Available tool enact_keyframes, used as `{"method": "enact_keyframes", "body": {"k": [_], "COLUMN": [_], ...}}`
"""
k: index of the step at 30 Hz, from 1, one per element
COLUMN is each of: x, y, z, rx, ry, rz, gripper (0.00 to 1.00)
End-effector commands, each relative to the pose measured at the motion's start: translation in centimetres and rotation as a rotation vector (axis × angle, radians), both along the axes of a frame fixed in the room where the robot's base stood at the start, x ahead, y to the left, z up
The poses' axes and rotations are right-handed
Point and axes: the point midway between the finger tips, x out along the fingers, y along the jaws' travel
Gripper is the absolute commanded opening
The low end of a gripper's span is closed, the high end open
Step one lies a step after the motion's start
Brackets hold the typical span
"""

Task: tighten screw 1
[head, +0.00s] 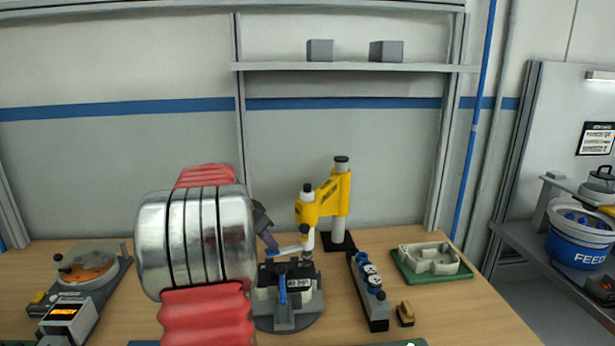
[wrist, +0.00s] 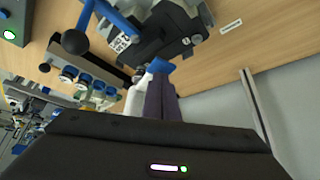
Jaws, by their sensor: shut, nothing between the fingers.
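My gripper (head: 270,241) is shut and empty, with its dark fingers angled down beside the screwdriver. In the wrist view its blue fingertips (wrist: 160,66) are close together, near the grey fixture (wrist: 172,38). The screwdriver (head: 308,222), white with black ends, hangs upright from a yellow jointed arm (head: 335,192) above the fixture (head: 287,312). Screw 1 cannot be made out.
A grey rack with blue-topped parts (head: 367,279), a small yellow-brown block (head: 405,313) and a pale casting on a green tray (head: 428,260) lie right of the fixture. A round device with an orange disc (head: 86,268) stands left. My arm blocks the left middle.

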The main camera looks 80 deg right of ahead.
Motion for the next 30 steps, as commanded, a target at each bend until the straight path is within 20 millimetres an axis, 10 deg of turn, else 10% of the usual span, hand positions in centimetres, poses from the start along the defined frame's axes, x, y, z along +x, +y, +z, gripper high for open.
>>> {"method": "enact_keyframes", "body": {"k": [30], "x": [0.0], "y": [0.0], "z": [2.2], "rx": [0.003], "ry": [0.001], "rz": [0.0], "gripper": [0.0]}}
